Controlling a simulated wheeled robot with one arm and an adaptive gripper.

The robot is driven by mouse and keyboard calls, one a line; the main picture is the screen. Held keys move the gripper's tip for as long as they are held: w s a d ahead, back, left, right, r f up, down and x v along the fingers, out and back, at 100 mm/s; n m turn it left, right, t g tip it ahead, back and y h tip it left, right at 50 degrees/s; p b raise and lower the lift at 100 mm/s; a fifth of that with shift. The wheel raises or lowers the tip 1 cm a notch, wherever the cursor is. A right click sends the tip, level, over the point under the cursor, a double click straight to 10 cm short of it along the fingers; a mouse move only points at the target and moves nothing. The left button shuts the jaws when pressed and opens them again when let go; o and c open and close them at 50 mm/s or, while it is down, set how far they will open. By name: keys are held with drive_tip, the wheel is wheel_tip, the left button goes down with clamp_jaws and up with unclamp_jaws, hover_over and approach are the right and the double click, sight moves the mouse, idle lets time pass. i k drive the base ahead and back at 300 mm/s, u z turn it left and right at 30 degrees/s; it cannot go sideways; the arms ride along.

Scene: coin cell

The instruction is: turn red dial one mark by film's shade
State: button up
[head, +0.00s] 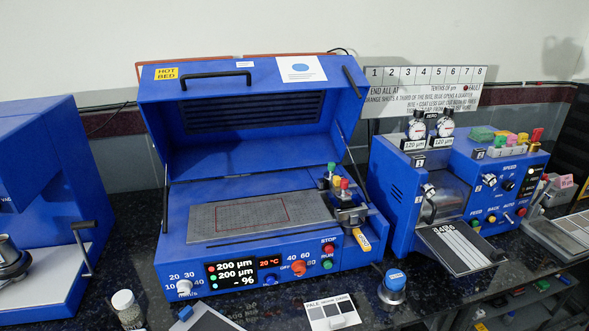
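The red-orange dial (298,268) is on the front panel of the blue hot bed machine (178,225), below marks reading 40 and 60 with OFF at its left. Its pointer is too small to read. The machine's lid (230,125) is open. A grey plate (210,220) with a thin red rectangle lies on the bed; I cannot tell whether a film lies in it. A shade card (330,308) reading PALE to DARK, with grey patches, lies on the dark counter in front. My gripper is not in view.
A blue-capped container (395,280) and a glass jar (127,310) stand in front. Another blue machine (405,195) with a dark plate (460,245) stands right.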

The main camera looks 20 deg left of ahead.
sight(344, 183)
drive_tip(key=u, duration=0.9)
drive_tip(key=i, duration=0.85)
drive_tip(key=u, duration=0.85)
